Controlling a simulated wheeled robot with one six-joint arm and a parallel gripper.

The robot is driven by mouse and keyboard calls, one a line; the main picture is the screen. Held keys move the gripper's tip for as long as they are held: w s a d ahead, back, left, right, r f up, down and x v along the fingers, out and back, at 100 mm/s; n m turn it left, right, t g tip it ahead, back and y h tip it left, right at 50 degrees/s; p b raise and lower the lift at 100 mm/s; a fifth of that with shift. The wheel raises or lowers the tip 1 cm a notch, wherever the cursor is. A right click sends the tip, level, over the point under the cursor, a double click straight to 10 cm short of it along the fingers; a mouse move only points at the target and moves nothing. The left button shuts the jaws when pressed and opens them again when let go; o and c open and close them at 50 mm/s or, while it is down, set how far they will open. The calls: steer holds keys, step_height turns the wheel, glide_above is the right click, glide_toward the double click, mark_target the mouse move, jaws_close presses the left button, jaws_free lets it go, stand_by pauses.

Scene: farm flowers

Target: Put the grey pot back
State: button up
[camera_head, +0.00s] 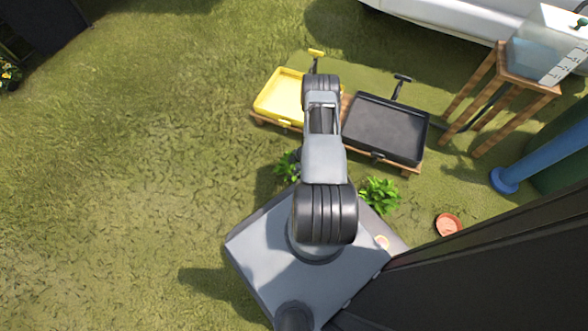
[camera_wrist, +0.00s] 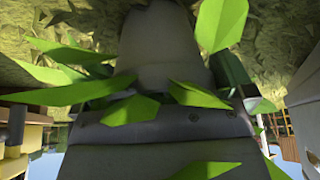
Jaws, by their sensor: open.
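In the wrist view, a smooth grey rounded shape (camera_wrist: 160,55) stands between the dark fingers of my gripper (camera_wrist: 168,85). It looks like the grey pot, but leaves partly cover it and I cannot be sure. The gripper is open, with its grey body along the bottom of the view. Green leaves (camera_wrist: 215,25) hang across the camera and the gripper. In the head view my arm hides the gripper and any grey pot. Leafy plants show on either side of the arm, at its left (camera_head: 287,166) and right (camera_head: 380,195).
A yellow tray (camera_head: 268,105) and a black tray (camera_head: 385,130) stand ahead on low wooden supports. A wooden stand (camera_head: 483,105) bears a clear tank (camera_head: 540,50) at right. A blue pipe (camera_head: 540,160) and terracotta saucer (camera_head: 448,224) are also right. The left grass is open.

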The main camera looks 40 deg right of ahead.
steer(key=p+v, duration=0.5)
steer(key=v, duration=0.6)
steer(key=w+d+r+m+t+h, duration=0.1)
steer(key=w+r+h, duration=0.1)
steer(key=w+r, duration=0.35)
steer(key=w+d+r+m+h, duration=0.1)
steer(key=w+d+r+h, duration=0.1)
steer(key=r, duration=0.7)
steer(key=w+d+r+m+t+h, duration=0.1)
steer(key=w+r+m+h, duration=0.1)
steer(key=w+r, duration=0.35)
steer(key=a+r+m+h, duration=0.2)
steer(key=a+r+m, duration=0.15)
steer(key=r, duration=0.95)
steer(key=s+a+r+m+y, duration=0.2)
steer(key=s+a+r, duration=0.5)
steer(key=a, duration=0.4)
steer(key=s+a+r+m+g+y, duration=0.1)
steer(key=s+a+r+m+y, duration=0.1)
steer(key=s+a+r, duration=0.5)
steer(key=s+a, duration=0.3)
steer(key=a, duration=0.1)
steer(key=shift+s+g, duration=0.25)
steer(key=shift+g, duration=0.05)
steer(key=shift+r+m, duration=0.15)
steer(key=shift+m, duration=0.1)
